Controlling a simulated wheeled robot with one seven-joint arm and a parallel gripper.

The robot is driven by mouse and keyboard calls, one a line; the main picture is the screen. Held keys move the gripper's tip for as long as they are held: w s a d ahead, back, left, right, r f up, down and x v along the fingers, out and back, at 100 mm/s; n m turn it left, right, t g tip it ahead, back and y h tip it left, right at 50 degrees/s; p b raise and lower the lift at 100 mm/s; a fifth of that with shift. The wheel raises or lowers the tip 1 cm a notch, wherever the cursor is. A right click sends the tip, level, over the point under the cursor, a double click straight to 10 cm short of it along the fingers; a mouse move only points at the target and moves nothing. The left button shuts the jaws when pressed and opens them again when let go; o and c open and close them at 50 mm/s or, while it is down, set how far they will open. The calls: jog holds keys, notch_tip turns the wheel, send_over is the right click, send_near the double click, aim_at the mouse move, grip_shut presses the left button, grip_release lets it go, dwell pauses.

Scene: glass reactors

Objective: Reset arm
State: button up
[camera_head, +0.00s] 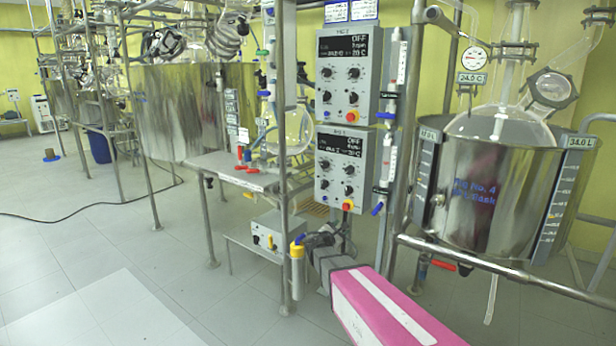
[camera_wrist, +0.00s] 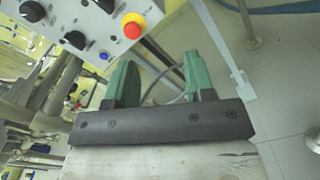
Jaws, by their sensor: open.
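My gripper shows in the wrist view (camera_wrist: 160,82) with its two green fingers spread apart and nothing between them. In the head view my pink and white arm link (camera_head: 385,310) reaches in from the bottom. The dark gripper end (camera_head: 322,240) is at its far end, below the lower control box, and its fingers are hard to make out there. In the wrist view a control box with a red button on a yellow ring (camera_wrist: 133,25) is close beyond the fingers at the upper left.
Two control boxes (camera_head: 347,75) (camera_head: 343,170) hang on a metal frame post. A steel reactor vessel (camera_head: 490,195) with glass on top stands at the right, behind a rail (camera_head: 500,268). A larger steel vessel (camera_head: 190,110) is at the left. Open tiled floor (camera_head: 100,260) lies at the lower left.

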jog(key=s+d+f+m+g+y, duration=0.2)
jog(key=s+d+f+m+g, duration=0.5)
jog(key=s+d+m+g, duration=0.4)
jog(key=s+a+f+m+g+y, duration=0.1)
jog(key=s+m+y, duration=0.3)
jog(key=s, duration=0.4)
jog(key=s+a+f+m+g+y, duration=0.2)
jog(key=s+a+f+m+y, duration=0.1)
jog(key=s+m, duration=0.4)
jog(key=shift+s+a+f+m+y, duration=0.25)
jog(key=shift+s+a+m+y, duration=0.1)
jog(key=shift+s+y, duration=0.6)
